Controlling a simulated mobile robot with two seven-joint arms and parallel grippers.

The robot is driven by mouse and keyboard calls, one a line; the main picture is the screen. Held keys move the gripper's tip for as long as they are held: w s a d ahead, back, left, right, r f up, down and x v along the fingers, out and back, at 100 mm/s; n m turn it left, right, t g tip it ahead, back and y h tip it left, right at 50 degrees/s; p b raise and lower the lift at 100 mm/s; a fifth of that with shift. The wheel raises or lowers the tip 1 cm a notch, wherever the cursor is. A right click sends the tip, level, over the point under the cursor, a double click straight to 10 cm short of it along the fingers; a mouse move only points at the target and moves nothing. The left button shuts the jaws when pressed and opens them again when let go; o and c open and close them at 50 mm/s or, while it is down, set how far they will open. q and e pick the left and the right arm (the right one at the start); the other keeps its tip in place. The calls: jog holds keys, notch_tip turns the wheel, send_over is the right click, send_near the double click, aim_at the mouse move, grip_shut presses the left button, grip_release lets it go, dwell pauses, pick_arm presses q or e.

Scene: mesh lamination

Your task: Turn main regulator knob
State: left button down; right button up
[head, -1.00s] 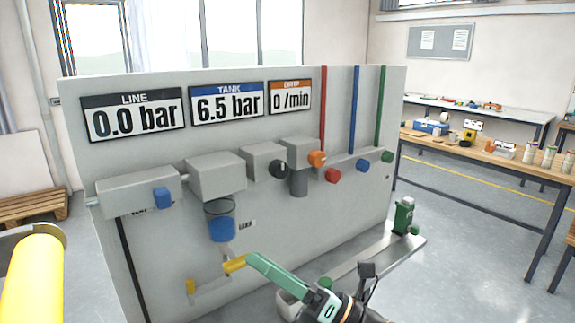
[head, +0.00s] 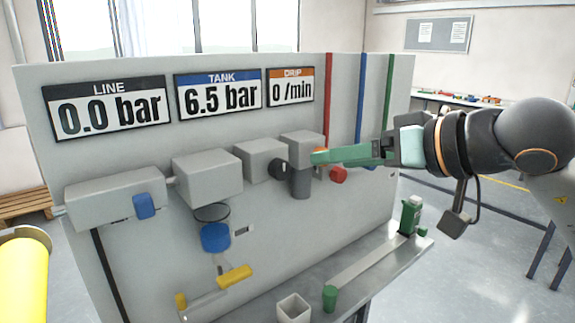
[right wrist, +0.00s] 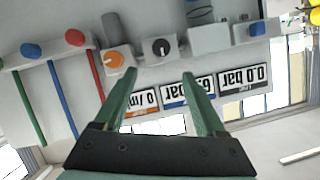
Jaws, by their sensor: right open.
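A grey panel carries boxes with knobs. A blue knob (head: 144,206) is on the left box, and a black knob (head: 278,170) is on a middle box. An orange knob on the right box is mostly hidden in the head view but shows in the right wrist view (right wrist: 115,61). Which is the main regulator is not readable. My right gripper (head: 318,157) reaches in from the right, fingertips by the orange knob. In the right wrist view its green fingers are apart with nothing between them; the black knob (right wrist: 160,47) shows beyond the gap. My left gripper is not in view.
Displays read LINE 0.0 bar (head: 109,111), TANK 6.5 bar (head: 219,98) and DRIP 0 /min (head: 291,90). A red knob (head: 338,175) sits below my right gripper. A clear bowl with blue base (head: 215,237), yellow handle (head: 235,277) and white cup (head: 294,308) are lower. A yellow cylinder (head: 22,280) stands at left.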

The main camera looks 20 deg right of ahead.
aim_at(285, 167)
jog(key=p+x, duration=0.2)
jog(key=x, duration=1)
jog(key=shift+w+a, duration=0.1)
jog(key=shift+a, duration=0.05)
grip_shut()
